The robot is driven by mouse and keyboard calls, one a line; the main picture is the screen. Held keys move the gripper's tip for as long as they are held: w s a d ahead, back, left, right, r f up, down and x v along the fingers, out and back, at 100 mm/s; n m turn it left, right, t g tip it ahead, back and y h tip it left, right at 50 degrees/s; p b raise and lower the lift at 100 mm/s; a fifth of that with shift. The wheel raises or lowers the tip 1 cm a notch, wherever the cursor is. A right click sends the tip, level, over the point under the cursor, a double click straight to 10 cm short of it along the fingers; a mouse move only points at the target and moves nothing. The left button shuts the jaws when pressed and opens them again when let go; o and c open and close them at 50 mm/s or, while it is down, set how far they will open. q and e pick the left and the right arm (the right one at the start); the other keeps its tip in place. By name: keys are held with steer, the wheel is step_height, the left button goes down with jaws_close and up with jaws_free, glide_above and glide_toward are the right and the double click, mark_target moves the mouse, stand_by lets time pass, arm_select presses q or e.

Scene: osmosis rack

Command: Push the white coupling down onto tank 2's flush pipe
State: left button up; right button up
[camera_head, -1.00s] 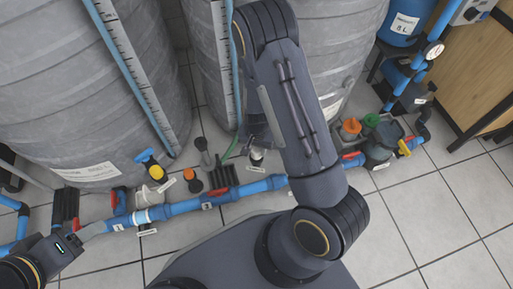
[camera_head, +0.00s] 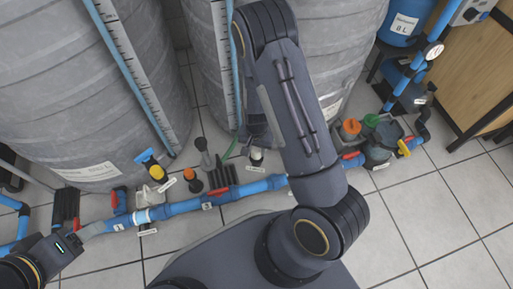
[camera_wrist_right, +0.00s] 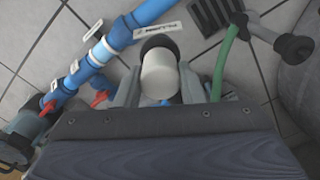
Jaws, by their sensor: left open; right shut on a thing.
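The white coupling (camera_wrist_right: 160,76) sits between the fingers of my right gripper (camera_wrist_right: 158,88) in the right wrist view. The gripper is shut on it. A dark round pipe end (camera_wrist_right: 158,44) shows at the coupling's far edge; I cannot tell how far the coupling sits on it. In the head view the coupling (camera_head: 257,154) is small and close beside my right arm, which hides most of that gripper. My left gripper (camera_head: 92,231) is open at the lower left, by the blue pipe, with nothing visible in it.
A blue floor pipe (camera_head: 185,207) with red valve handles runs in front of the grey tanks (camera_head: 80,80). A white label (camera_wrist_right: 158,36) lies beside the coupling. A green hose (camera_wrist_right: 223,62) and dark slotted block (camera_wrist_right: 212,14) are close by. Tiled floor (camera_head: 440,225) is clear at right.

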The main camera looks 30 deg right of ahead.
mark_target(256, 148)
steer(key=shift+f+b, duration=0.35)
steer(key=shift+f, duration=0.1)
steer(key=o, duration=1)
step_height(256, 148, up, 7)
steer(key=p, duration=0.3)
steer(key=shift+p, duration=0.3)
steer(key=shift+r, duration=0.45)
